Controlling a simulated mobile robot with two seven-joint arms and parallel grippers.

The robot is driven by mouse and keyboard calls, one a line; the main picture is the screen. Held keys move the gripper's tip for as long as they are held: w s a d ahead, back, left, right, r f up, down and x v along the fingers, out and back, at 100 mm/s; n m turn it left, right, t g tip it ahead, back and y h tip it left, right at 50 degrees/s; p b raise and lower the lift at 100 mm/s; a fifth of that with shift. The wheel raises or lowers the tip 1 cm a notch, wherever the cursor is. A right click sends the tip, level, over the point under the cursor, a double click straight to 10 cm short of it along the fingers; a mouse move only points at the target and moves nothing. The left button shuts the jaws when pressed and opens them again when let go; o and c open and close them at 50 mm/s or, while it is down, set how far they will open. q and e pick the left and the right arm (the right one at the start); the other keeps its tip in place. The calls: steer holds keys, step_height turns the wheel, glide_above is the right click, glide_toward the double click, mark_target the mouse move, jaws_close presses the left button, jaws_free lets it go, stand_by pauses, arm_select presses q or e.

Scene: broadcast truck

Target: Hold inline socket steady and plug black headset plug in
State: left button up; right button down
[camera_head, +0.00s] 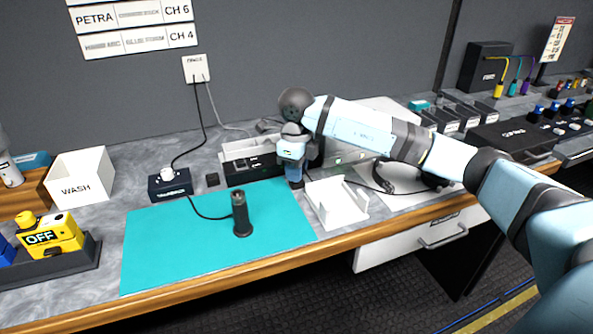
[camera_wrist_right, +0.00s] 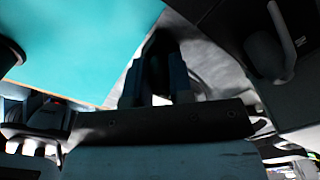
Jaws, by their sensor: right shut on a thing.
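The black inline socket (camera_head: 241,213) stands upright on the teal mat (camera_head: 165,248), with its cable running back to a small dark box. My right gripper (camera_head: 296,181) points down at the mat's right edge, right of the socket and apart from it. It is shut on a dark thing, probably the black headset plug, mostly hidden by the fingers. In the right wrist view the fingers (camera_wrist_right: 158,85) close around this dark shape (camera_wrist_right: 158,60). A dark cable runs right from near the gripper towards a black headset (camera_head: 383,180), partly hidden by my arm.
A white open holder (camera_head: 337,203) stands just right of my gripper. A white WASH bin (camera_head: 82,177) and a yellow OFF switch (camera_head: 52,235) stand left. The mat's left part is clear.

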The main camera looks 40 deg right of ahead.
steer(key=shift+f, duration=0.2)
arm_select(q)
steer(key=shift+f, duration=0.1)
arm_select(e)
steer(key=c, duration=1)
jaws_free()
steer(key=shift+f, duration=0.1)
arm_select(q)
steer(key=shift+a+p, duration=0.25)
steer(key=shift+p, duration=0.75)
arm_select(e)
step_height(320, 180, up, 14)
steer(key=shift+s, duration=0.15)
arm_select(q)
steer(key=shift+s, duration=0.1)
